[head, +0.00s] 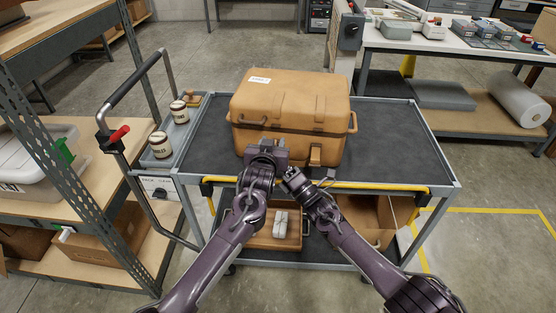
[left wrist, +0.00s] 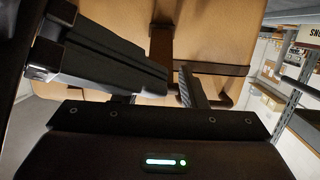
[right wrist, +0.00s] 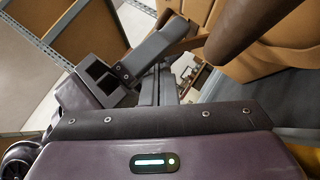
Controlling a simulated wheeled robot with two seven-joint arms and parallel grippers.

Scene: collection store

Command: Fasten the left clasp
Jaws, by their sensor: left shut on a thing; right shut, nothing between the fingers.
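The tan case (head: 290,97) stands closed on the cart's top, its front toward me. My left gripper (head: 264,148) is at the left part of the case's front, shut, and covers the left clasp there, so the clasp's exact position is hidden. In the left wrist view the fingers (left wrist: 150,82) are close against the case front (left wrist: 215,40). The right clasp (head: 315,155) shows as a tan tab at the lower front edge. My right gripper (head: 286,172) is shut and empty, just right of and below the left one, apart from the case.
The cart top (head: 390,140) is clear right of the case. Two labelled jars (head: 160,145) stand in a grey side tray at left. A yellow bar (head: 385,187) runs along the cart's front edge. Open boxes (head: 365,220) sit on the lower shelf.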

